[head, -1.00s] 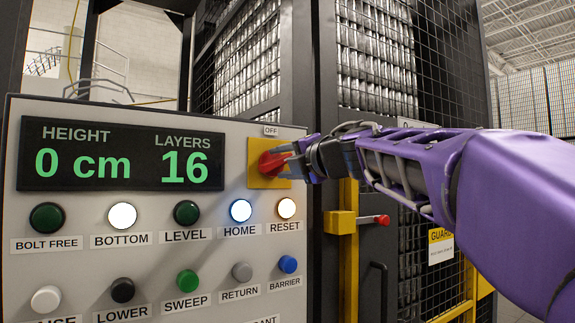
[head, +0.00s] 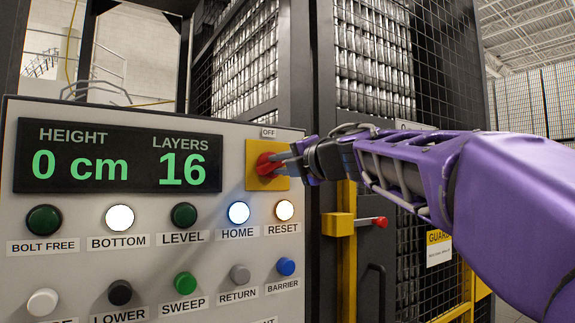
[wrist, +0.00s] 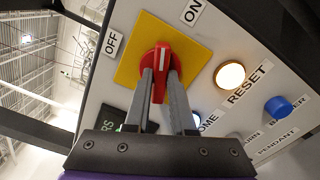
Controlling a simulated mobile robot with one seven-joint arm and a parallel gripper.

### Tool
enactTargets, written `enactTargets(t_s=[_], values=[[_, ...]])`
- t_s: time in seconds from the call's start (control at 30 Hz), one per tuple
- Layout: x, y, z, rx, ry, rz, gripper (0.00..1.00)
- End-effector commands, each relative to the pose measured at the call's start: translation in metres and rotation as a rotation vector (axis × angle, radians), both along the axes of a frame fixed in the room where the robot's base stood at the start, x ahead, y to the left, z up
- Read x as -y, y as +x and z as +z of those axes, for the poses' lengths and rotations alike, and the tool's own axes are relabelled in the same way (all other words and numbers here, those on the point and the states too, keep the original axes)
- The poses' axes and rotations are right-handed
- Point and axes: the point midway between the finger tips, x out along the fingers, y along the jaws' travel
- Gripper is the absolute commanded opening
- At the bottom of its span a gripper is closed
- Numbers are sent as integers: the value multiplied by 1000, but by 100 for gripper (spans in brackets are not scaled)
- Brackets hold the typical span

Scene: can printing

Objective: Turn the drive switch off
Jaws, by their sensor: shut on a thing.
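The drive switch is a red rotary handle (head: 267,165) on a yellow plate (head: 253,150), at the upper right of the grey panel. An OFF label (head: 270,132) sits above the plate. My gripper (head: 289,163) reaches in from the right and is shut on the handle. In the wrist view, the red handle (wrist: 162,62) is between my two fingers (wrist: 161,84). Its white mark points between the OFF label (wrist: 112,42) and the ON label (wrist: 193,12). The fingers cover part of the handle.
The panel display (head: 118,158) reads HEIGHT 0 cm and LAYERS 16. Rows of buttons lie below; the BOTTOM (head: 120,218), HOME (head: 238,212) and RESET (head: 284,210) ones are lit. A mesh cage with stacked cans stands behind. A red-knobbed yellow latch (head: 340,224) is below my arm.

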Motion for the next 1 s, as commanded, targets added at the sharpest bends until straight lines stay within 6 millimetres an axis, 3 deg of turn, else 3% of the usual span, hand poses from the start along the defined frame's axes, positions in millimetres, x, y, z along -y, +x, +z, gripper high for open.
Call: enactTargets(t_s=[0.37,1.0], values=[[2,0,0,95,-141,-4,0],[1,0,-1,427,-633,-2,0]])
